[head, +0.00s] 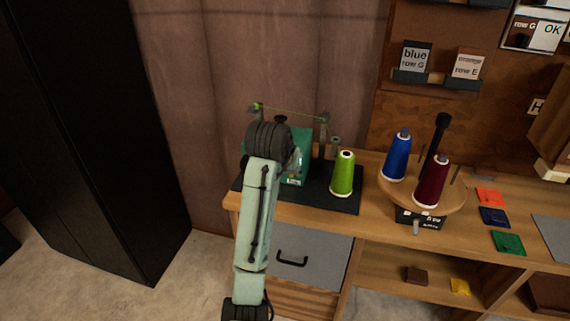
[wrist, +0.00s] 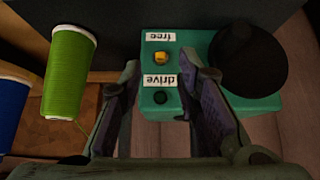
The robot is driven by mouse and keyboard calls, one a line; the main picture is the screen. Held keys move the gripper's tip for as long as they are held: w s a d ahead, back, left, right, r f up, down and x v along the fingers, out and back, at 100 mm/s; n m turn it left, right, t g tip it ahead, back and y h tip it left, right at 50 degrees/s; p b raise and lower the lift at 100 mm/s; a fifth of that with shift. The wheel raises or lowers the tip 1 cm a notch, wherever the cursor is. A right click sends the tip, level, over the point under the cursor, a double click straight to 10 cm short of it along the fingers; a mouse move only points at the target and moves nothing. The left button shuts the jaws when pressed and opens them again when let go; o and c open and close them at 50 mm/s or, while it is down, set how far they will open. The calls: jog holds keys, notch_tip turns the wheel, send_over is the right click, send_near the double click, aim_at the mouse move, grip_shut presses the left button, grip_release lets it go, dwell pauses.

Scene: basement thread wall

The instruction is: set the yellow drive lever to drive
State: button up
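The yellow drive lever (wrist: 161,57) shows in the wrist view as a small yellow piece by the upside-down "free" label (wrist: 161,36), on a teal machine housing (wrist: 205,42). The "drive" label (wrist: 160,81) lies nearer my gripper, with a dark round spot (wrist: 160,97) below it. My gripper (wrist: 160,72) is open and empty. Its fingers spread either side of the "drive" label, with the lever just beyond and between their tips. Whether they are level with the lever in height I cannot tell. In the head view my arm hides the lever and part of the housing (head: 303,150).
A black round part (wrist: 252,60) stands close right of the fingers. A green thread cone (wrist: 69,72) stands left; it also shows in the head view (head: 343,174). Blue (head: 397,158) and dark red cones (head: 431,184) stand on a round wooden turntable (head: 455,199). A drawer (head: 310,255) is below.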

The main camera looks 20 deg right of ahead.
jog(key=v, duration=0.8)
jog(key=shift+s+r, duration=0.25)
jog(key=shift+w+a+r, duration=0.1)
jog(key=shift+a, duration=0.1)
